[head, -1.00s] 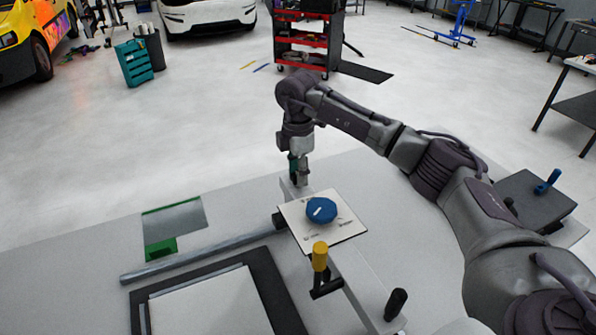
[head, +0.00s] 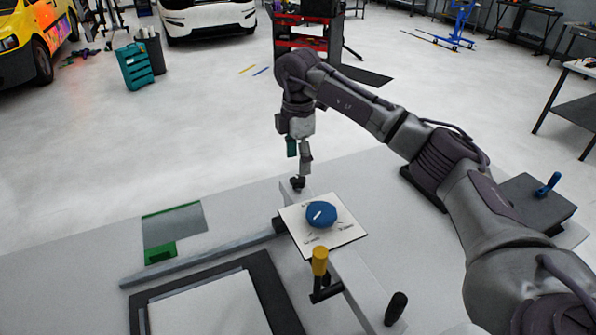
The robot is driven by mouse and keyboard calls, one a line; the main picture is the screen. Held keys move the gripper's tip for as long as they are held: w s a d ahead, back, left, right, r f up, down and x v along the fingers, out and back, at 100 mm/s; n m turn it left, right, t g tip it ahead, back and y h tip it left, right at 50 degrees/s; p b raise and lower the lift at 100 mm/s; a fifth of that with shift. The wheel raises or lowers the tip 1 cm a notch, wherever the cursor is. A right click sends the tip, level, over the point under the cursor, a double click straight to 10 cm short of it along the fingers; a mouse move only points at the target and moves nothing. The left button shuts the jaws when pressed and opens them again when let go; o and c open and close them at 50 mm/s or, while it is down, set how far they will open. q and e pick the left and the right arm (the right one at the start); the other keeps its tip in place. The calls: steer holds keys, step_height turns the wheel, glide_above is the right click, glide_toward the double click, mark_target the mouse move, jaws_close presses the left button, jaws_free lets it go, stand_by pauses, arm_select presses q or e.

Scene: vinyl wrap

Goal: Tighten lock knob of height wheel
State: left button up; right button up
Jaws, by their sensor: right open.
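The blue height wheel (head: 321,214) with a white mark sits on a square pale plate (head: 345,232) on the bench fixture. A small black knob (head: 297,183), which looks like the lock knob, stands just behind the plate at the far end of the grey rail. My right gripper (head: 299,162) hangs above this knob, fingers pointing down, open and empty, with a small gap to the knob. One finger shows green. How tight the knob is cannot be seen. My left gripper is not in view.
A yellow-topped handle (head: 320,262) and a black handle (head: 396,308) stand in front of the plate. A green-edged sheet (head: 174,226), a grey bar (head: 200,260) and a black frame (head: 275,290) lie to the left. A blue-handled block (head: 535,205) is at right.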

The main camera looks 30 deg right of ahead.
mark_target(298, 179)
step_height(298, 179, up, 7)
steer(key=shift+f, duration=0.15)
stand_by(0.6)
